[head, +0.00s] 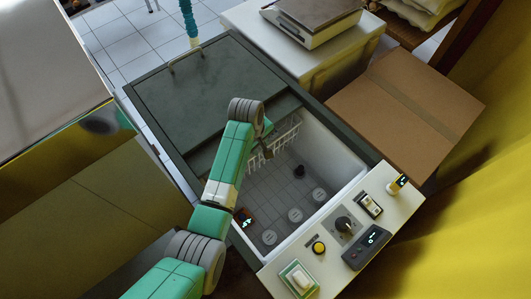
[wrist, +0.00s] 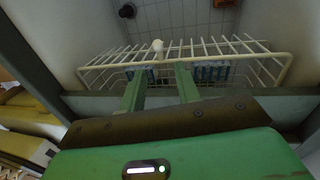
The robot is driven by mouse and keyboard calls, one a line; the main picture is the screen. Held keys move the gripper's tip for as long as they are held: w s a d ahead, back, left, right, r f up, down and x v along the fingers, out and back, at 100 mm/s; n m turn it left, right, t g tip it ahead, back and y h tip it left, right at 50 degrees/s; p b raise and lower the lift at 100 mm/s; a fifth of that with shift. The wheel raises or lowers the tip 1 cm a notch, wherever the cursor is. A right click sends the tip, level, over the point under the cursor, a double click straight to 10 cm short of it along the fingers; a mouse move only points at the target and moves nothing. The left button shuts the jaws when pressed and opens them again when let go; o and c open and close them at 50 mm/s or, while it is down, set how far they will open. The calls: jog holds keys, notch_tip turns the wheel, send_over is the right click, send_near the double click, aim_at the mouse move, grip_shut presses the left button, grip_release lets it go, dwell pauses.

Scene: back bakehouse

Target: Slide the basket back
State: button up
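The white wire basket (head: 287,132) hangs inside the open chest freezer, partly under the dark lid (head: 190,95) and partly behind my arm in the head view. In the wrist view the basket (wrist: 240,46) spans the picture, with blue-topped items (wrist: 208,72) inside it. A small pale knob (wrist: 157,46) stands at the basket's wires, between the lines of my fingers. My gripper (head: 268,153) reaches down into the opening beside the basket. In the wrist view my gripper (wrist: 161,68) has its two green fingers apart, with tips at the near rim. I cannot tell whether they touch it.
A control panel (head: 340,232) lines the near right edge. A cardboard box (head: 410,105) and a white counter (head: 300,55) stand alongside. The opening's right part is free above the floor.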

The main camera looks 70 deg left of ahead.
jog(key=f, duration=0.2)
jog(key=w+f, duration=0.1)
jog(key=f, duration=0.1)
jog(key=f+b, duration=0.1)
jog(key=f, duration=0.2)
jog(key=shift+w+a, duration=0.15)
jog(key=shift+a, duration=0.1)
grip_shut()
